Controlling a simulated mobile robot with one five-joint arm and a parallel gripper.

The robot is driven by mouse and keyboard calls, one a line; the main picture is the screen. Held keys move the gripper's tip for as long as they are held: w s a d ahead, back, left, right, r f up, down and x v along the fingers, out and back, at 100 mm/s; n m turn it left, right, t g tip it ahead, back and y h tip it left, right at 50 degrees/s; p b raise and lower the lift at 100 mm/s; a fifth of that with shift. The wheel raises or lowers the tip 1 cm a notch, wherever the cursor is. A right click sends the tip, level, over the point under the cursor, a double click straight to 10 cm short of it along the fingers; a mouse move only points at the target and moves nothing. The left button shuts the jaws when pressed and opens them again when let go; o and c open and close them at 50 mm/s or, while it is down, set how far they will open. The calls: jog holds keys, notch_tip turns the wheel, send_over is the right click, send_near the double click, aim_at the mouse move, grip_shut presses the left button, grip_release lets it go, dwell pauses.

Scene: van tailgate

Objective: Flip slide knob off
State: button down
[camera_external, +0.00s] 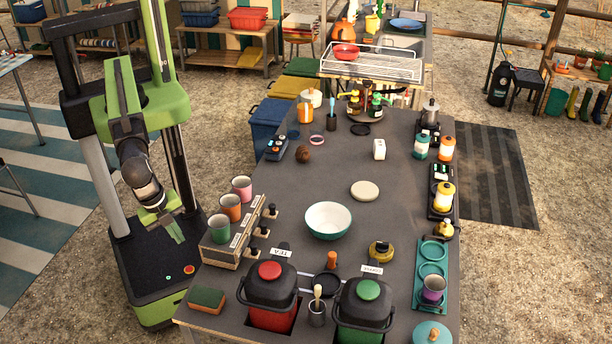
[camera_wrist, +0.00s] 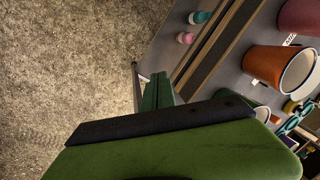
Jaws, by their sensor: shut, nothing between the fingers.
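I cannot single out the slide knob for certain. A low wooden box (camera_external: 232,243) at the table's left edge has several black knobs (camera_external: 262,232) along its right side and white labels on top. Their positions are too small to read. My gripper (camera_external: 172,228) hangs left of the box, off the table, pointing down, touching nothing. In the wrist view its green fingers (camera_wrist: 160,92) are together and empty, beside the table edge.
Green, orange and pink cups (camera_external: 230,207) stand on the box; an orange cup (camera_wrist: 283,70) shows in the wrist view. A sponge (camera_external: 207,298) lies at the near left corner.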

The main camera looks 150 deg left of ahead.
jog(key=w+a+r+n+t+p, duration=0.3)
jog(key=w+a+r+n+p, duration=0.15)
jog(key=w+r+p, duration=0.4)
jog(key=w+a+f+n+y+b, duration=0.1)
jog(key=w+a+n+y+b, duration=0.1)
jog(key=a+n, duration=0.7)
jog(key=w+a+f+n+g+y+b, duration=0.1)
jog(key=w+a+n+y+b, duration=0.1)
jog(key=w+a+n+b, duration=0.3)
jog(key=w+a+n, duration=0.1)
jog(key=a+n, duration=0.3)
jog(key=n, duration=0.1)
jog(key=shift+w+a, duration=0.15)
jog(key=shift+w, duration=0.2)
jog(key=shift+f, duration=0.1)
